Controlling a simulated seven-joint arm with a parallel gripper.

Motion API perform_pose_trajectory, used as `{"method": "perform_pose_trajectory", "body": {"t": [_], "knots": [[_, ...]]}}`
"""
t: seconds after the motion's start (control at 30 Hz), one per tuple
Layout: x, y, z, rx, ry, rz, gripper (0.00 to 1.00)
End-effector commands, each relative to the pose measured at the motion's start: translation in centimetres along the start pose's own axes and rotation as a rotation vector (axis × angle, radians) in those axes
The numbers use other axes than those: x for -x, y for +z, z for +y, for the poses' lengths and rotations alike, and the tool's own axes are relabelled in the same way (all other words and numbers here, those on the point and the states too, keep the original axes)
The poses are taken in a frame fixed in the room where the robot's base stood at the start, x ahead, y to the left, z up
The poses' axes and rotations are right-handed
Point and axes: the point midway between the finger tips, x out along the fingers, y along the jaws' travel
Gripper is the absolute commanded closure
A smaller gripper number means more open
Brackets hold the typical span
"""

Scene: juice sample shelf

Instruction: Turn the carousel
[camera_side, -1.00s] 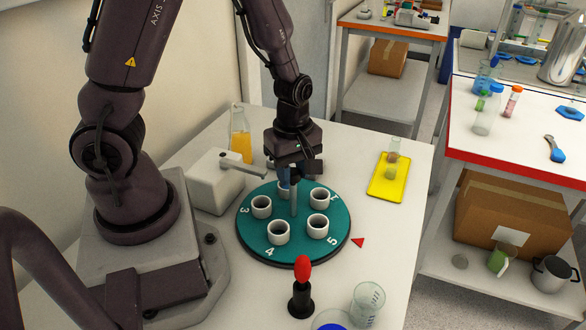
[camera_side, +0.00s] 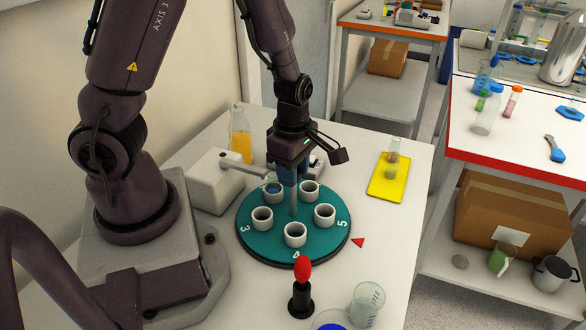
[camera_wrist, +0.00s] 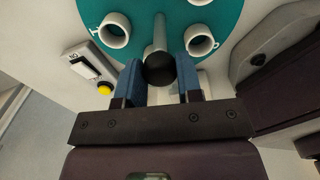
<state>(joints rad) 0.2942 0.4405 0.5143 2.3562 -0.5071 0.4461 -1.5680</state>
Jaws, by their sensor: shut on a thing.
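The teal carousel (camera_side: 268,240) bears several white cups in a ring, with painted numbers; 3 is at the left, 4 at the front and 5 at the right. A grey post (camera_side: 293,203) rises from its middle. In the wrist view the carousel (camera_wrist: 188,30) is at the top, and the post ends in a black knob (camera_wrist: 159,69). My gripper (camera_side: 290,176) is above the disc's middle, its blue fingers shut on the knob, which shows between them in the wrist view. A red pointer (camera_side: 358,242) lies at the right, with the 5 slightly behind it.
A white box (camera_side: 214,182) has an arm reaching over the back-left cup. An orange-filled flask (camera_side: 240,146) stands behind. A red-topped black stand (camera_side: 301,292) and a beaker (camera_side: 367,303) are in front. A yellow tray (camera_side: 388,184) with a tube is at the right.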

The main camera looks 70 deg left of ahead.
Motion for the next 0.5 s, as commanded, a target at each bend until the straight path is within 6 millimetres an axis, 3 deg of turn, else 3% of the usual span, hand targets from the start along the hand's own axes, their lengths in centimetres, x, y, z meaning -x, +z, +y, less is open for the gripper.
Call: {"method": "perform_pose_trajectory", "body": {"t": [0.5], "knots": [[0.11, 0.08, -0.02, 0.253, -0.001, -0.003, 1.0]]}}
